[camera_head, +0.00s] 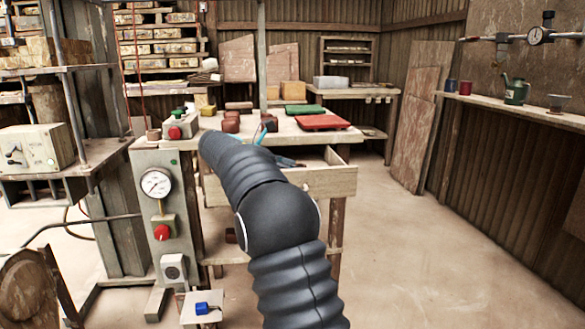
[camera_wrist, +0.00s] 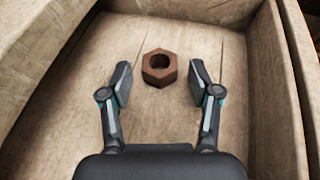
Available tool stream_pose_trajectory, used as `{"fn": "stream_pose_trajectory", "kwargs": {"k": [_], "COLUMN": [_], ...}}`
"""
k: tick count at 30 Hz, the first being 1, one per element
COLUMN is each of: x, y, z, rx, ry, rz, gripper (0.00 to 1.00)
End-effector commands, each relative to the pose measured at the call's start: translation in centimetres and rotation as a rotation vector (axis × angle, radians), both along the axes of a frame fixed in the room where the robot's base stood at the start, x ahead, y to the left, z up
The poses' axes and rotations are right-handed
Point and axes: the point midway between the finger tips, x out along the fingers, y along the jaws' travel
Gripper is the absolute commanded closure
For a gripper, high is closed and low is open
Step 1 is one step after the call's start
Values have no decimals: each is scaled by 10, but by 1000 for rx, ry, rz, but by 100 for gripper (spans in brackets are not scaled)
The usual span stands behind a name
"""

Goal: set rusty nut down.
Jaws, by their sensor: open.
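The rusty nut (camera_wrist: 149,76) is a brown hexagonal nut with a round hole. In the wrist view it lies flat on the wooden floor of an open drawer (camera_wrist: 284,90). My gripper (camera_wrist: 160,82) is open, with one finger on each side of the nut and a gap on both sides. In the head view my arm reaches over the bench to the open drawer (camera_head: 335,184); my gripper shows only partly there, and the nut is hidden.
The drawer walls rise close on the left and right of my gripper. On the bench top (camera_head: 283,133) stand a red tray (camera_head: 322,122), a green tray (camera_head: 304,110) and several brown pieces. A control post with a gauge (camera_head: 156,183) stands left of my arm. The floor at right is clear.

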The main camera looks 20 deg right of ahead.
Motion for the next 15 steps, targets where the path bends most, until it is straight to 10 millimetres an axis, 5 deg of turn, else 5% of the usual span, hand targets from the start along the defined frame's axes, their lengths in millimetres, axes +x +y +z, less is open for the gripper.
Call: {"fn": "stream_pose_trajectory", "kwargs": {"k": [7, 15], "x": [1, 2], "y": [12, 61], "z": [9, 30], "rx": [0, 0], "ry": [-1, -2], "rz": [2, 4], "gripper": [38, 38]}}
